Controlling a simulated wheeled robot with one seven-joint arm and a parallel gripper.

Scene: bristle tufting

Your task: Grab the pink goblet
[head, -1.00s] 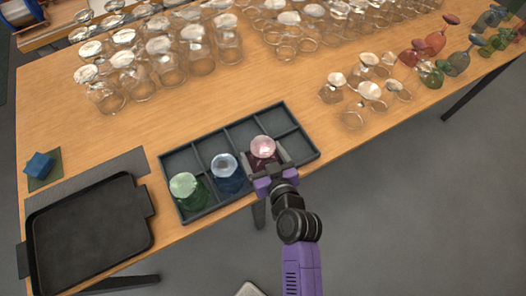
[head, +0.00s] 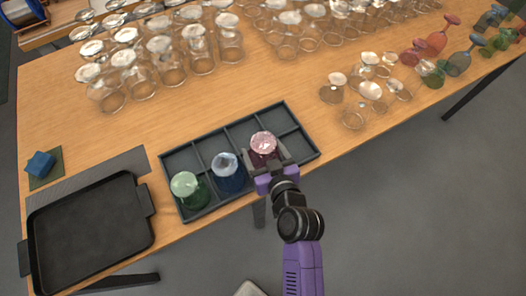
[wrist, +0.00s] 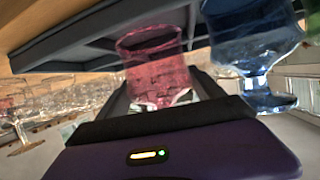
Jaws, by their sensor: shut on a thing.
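The pink goblet (head: 264,146) is in a front compartment of the dark divided tray (head: 191,143), right of the blue goblet (head: 227,173) and the green goblet (head: 189,190). My gripper (head: 266,165) has its fingers on either side of the pink goblet and is shut on it. In the wrist view the pink goblet (wrist: 158,65) is between the fingers, and the blue goblet (wrist: 250,40) is close beside it on the right. The fingertips are partly hidden by the goblet and the gripper body.
Clear glasses (head: 165,62) fill the back, and coloured goblets (head: 440,38) stand at the far right. Bare wood lies behind the divided tray.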

